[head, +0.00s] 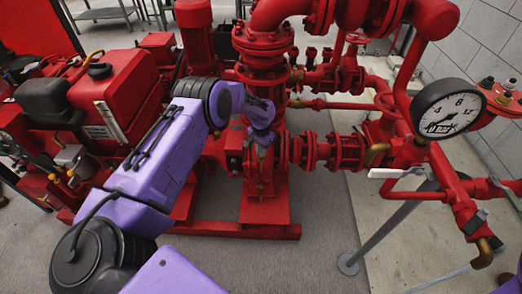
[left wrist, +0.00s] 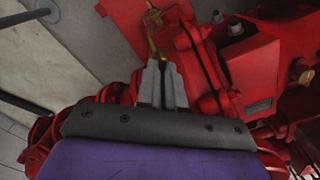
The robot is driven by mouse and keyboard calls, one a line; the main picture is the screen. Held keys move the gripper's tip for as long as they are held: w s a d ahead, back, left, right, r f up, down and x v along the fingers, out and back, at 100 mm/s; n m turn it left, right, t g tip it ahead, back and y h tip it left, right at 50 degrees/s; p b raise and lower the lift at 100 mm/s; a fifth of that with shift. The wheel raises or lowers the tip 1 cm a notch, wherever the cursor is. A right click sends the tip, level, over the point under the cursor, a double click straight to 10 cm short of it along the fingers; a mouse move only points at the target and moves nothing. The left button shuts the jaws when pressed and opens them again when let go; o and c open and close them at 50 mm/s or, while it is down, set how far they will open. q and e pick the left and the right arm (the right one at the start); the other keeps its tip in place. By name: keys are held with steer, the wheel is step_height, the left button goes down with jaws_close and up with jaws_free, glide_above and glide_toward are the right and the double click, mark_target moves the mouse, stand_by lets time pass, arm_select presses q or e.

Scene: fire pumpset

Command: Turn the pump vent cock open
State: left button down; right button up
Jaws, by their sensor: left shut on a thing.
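The pump (head: 265,208) is a red casing in the middle of the head view, standing on a red base frame. My left gripper (head: 263,137) reaches down to its upper part from the left. In the left wrist view the two grey fingers of the left gripper (left wrist: 161,70) are closed together at a small brass fitting (left wrist: 157,42), which I take as the pump vent cock. They are shut on it. The fingers cover part of the cock, so its handle angle cannot be told. My right gripper is out of view.
A pressure gauge (head: 444,109) and red pipes stand at the right. A red engine (head: 105,95) fills the left. Thick red flanged pipework (head: 263,45) rises close behind the left gripper. Bare grey floor (head: 315,230) lies in front.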

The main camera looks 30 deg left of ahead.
arm_select(q)
steer(key=n, duration=0.4)
steer(key=shift+n, duration=2.1)
steer(key=c, duration=1.3)
jaws_free()
steer(key=shift+o, duration=0.2)
step_height(320, 180, up, 10)
steer(key=shift+r+p, duration=0.25)
steer(key=shift+p, duration=0.15)
